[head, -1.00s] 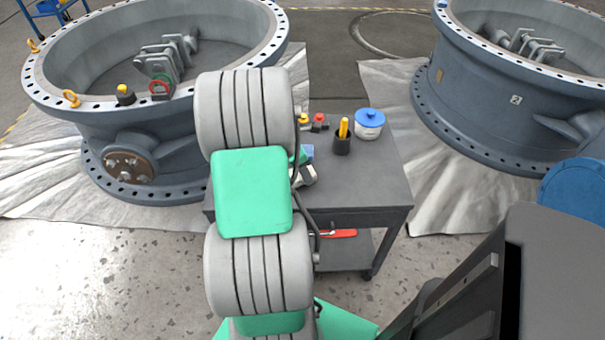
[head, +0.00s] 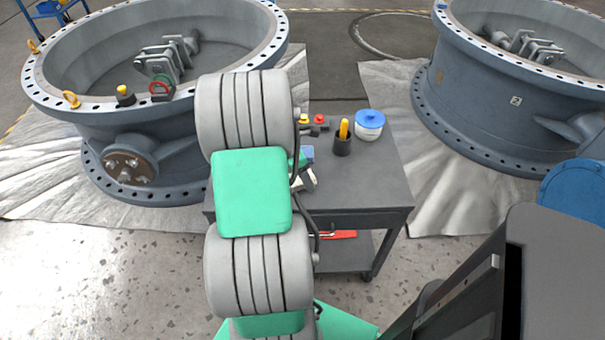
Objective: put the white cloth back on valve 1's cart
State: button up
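The grey cart (head: 375,190) stands between two large valves. The valve on the right (head: 480,110) bears a plate with a "2"; the valve on the left (head: 95,140) shows no readable number. My arm hides the cart's left part. A small pale, partly dark shape (head: 309,179) shows just right of my arm over the cart top; it may be the end of my gripper, but its fingers are not clear. I cannot make out the white cloth for certain.
On the cart are a white pot with a blue lid (head: 369,124), a black holder with a yellow item (head: 342,140), small red and yellow items (head: 319,119) and a blue item (head: 307,153). A red tool (head: 338,234) lies on the lower shelf. The cart's right front top is clear.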

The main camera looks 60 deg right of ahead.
jog(key=p+v, duration=0.2)
jog(key=v, duration=1)
jog(key=w+a+r+m+t, duration=0.2)
jog(key=w+a, duration=0.7)
jog(key=a, duration=0.2)
jog(key=a+m+t+y, duration=0.2)
jog(key=a+m, duration=0.5)
jog(key=a, duration=2.2)
jog(key=shift+s+a+m+y, duration=0.3)
jog(key=shift+a+y, duration=0.1)
